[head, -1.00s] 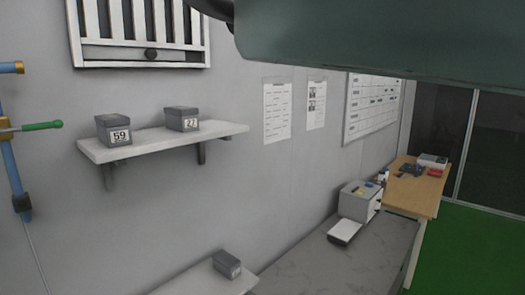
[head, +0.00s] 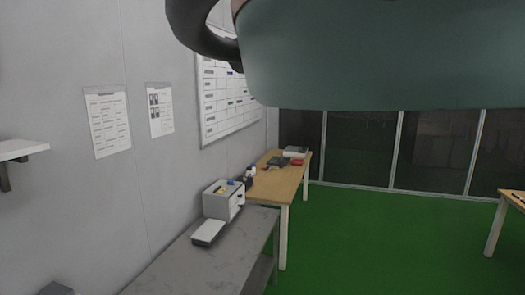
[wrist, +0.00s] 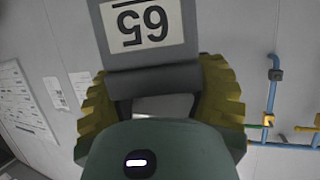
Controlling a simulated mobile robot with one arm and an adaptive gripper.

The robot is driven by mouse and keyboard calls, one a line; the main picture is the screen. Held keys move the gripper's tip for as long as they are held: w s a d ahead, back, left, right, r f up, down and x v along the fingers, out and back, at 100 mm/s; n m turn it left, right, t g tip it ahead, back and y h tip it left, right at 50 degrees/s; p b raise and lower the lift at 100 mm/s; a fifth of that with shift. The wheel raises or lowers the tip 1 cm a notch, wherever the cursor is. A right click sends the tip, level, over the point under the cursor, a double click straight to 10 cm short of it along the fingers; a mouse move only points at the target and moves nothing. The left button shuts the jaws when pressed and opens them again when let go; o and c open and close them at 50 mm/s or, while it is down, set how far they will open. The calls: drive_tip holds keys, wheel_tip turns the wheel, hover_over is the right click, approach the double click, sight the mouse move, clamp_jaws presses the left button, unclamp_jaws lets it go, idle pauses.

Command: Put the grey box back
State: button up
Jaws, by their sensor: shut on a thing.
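A grey box (wrist: 153,83) with a white number label fills the top middle of the wrist view. Its two digits appear upside down, under a black line. My gripper (wrist: 160,72) has yellow ribbed fingers on both sides of the box and is shut on it. The head view shows neither the gripper nor the held box. A corner of another grey box (head: 57,288) shows at the bottom left of the head view. Only the right end of a white wall shelf (head: 22,150) shows at the left edge, with nothing on that part.
A grey bench (head: 215,250) along the wall holds a small printer-like device (head: 222,200). A wooden table (head: 280,185) with small items stands beyond it. Another table (head: 512,205) is at the right edge. Green floor (head: 390,240) between them is clear. Blue pipes (wrist: 272,95) run along the wall.

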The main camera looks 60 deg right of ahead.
drive_tip(key=shift+s+d+r, duration=0.15)
drive_tip(key=shift+d+r, duration=0.4)
drive_tip(key=shift+r, duration=0.1)
drive_tip(key=shift+a+r, duration=0.15)
